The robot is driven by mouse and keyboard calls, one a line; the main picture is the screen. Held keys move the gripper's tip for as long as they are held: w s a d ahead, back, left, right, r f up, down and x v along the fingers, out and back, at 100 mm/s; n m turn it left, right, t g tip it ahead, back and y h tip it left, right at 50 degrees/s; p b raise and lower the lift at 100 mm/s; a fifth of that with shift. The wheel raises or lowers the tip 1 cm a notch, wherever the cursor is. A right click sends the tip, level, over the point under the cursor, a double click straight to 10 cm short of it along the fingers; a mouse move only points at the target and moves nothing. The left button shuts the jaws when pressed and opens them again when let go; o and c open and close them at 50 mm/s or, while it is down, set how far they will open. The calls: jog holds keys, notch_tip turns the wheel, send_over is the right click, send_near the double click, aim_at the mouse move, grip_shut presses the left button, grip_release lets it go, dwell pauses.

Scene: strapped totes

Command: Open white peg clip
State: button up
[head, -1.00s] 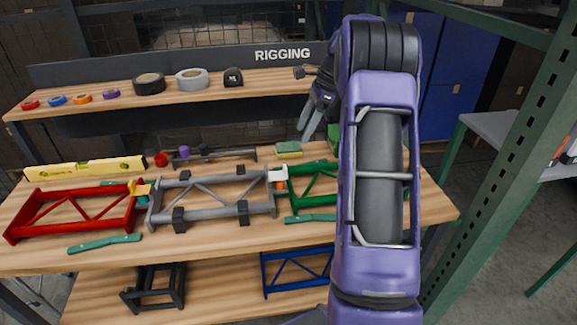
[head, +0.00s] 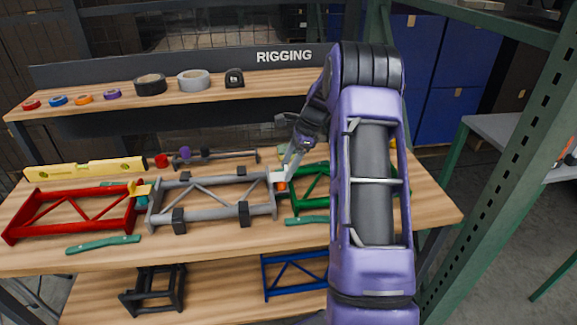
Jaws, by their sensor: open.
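The white peg clip (head: 279,176) sits at the right end of the grey truss frame (head: 212,201), at its joint with the green truss frame (head: 316,188). An orange part (head: 282,186) shows just below the clip. My gripper (head: 287,171) is open, its fingers pointing down to the left right at the clip's upper right side. I cannot tell whether the fingers touch the clip. My arm hides much of the green frame. A yellow clip (head: 142,189) sits at the joint between the grey frame and the red truss frame (head: 70,216).
A yellow level (head: 85,169) lies at the back left. Green-handled tools (head: 103,244) lie along the front of the bench. A shelf behind holds tape rolls (head: 194,80) and a black tape measure (head: 234,78). A green rack post (head: 520,180) stands at the right.

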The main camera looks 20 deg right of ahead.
grip_shut()
jog(key=shift+a+r, duration=0.1)
jog(key=shift+r, duration=0.05)
